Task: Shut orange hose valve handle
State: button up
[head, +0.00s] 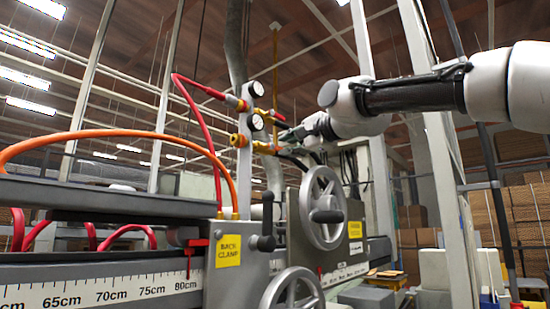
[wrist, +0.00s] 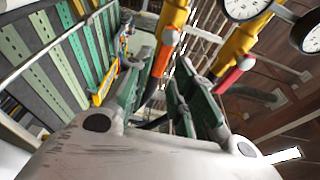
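The orange valve handle (wrist: 161,60) shows in the wrist view below the left yellow valve body (wrist: 174,18), between my gripper's two dark green fingers. My gripper (wrist: 158,80) is open, with a gap between the fingers; I cannot tell whether either touches the handle. In the head view my gripper (head: 290,132) is at the right of the lower brass valve (head: 262,147), where the handle is hidden or too small to make out. The orange hose (head: 130,134) arches from the left toward the post carrying the valves.
A red valve handle (wrist: 228,80) sits close to the right finger in the wrist view. Two gauges, upper (head: 256,90) and lower (head: 256,122), are beside the valves. A red hose (head: 196,112) and a large handwheel (head: 322,208) are nearby.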

jog(key=a+f+m+g+y, duration=0.1)
jog(key=a+f+m+g, duration=0.35)
jog(key=m, duration=1.15)
jog(key=r+v, duration=0.1)
jog(key=v, duration=0.8)
jog(key=shift+d, duration=0.2)
jog(key=shift+s+r+g, duration=0.1)
jog(key=shift+s+g, duration=0.05)
jog(key=shift+g, duration=0.1)
